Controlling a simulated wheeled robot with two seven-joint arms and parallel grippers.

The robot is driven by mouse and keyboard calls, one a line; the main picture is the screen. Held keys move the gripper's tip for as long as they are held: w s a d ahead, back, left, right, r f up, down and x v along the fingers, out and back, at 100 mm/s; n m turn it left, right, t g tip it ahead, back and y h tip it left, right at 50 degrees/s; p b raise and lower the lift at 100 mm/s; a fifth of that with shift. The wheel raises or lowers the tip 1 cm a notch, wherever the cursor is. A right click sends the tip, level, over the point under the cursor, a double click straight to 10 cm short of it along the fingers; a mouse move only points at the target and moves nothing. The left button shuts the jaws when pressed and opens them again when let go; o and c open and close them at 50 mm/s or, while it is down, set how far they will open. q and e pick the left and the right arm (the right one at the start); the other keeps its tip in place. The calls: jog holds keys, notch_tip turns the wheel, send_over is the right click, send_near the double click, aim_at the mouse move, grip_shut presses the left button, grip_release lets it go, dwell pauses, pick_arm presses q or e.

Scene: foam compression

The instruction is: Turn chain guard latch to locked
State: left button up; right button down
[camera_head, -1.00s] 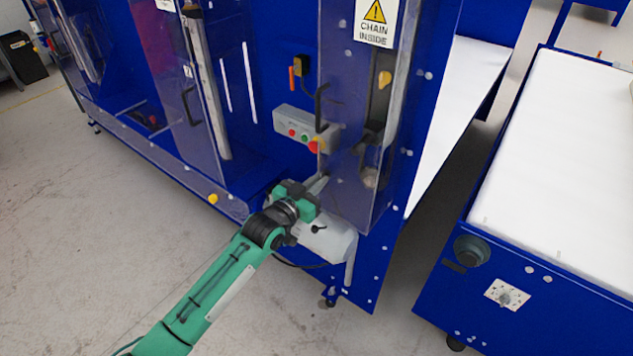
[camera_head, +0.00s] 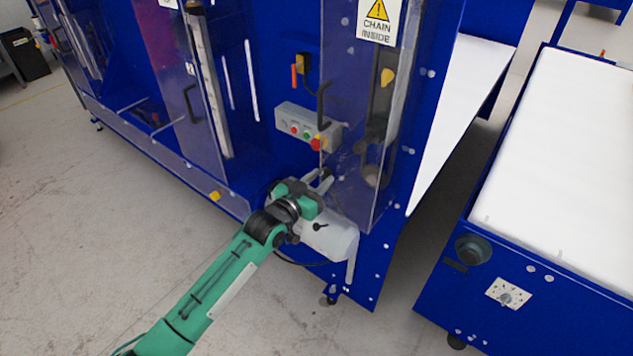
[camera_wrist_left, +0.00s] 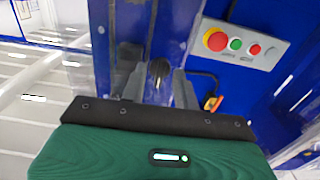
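The chain guard (camera_head: 345,140) is a clear panel under a yellow "CHAIN INSIDE" sign, on the right end of the blue machine. My left gripper (camera_head: 325,180) is at the guard's lower left edge, below the control box. In the left wrist view its two grey fingers (camera_wrist_left: 157,85) are apart, with a dark rounded knob (camera_wrist_left: 158,70) showing between them. This knob may be the latch; whether the fingers touch it I cannot tell. In the head view the gripper hides that spot, so the latch's setting is not readable. My right gripper is out of view.
A grey control box (camera_head: 307,127) with a red stop button sits just above the gripper. A grey motor housing (camera_head: 330,238) is close below it. A black handle (camera_head: 322,105) stands on the guard. Open concrete floor (camera_head: 100,250) lies at left.

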pick_arm(q)
jog(key=b+v, duration=0.3)
jog(key=v, duration=1)
jog(key=shift+s+a+b, duration=0.25)
jog(key=shift+s+b, duration=0.1)
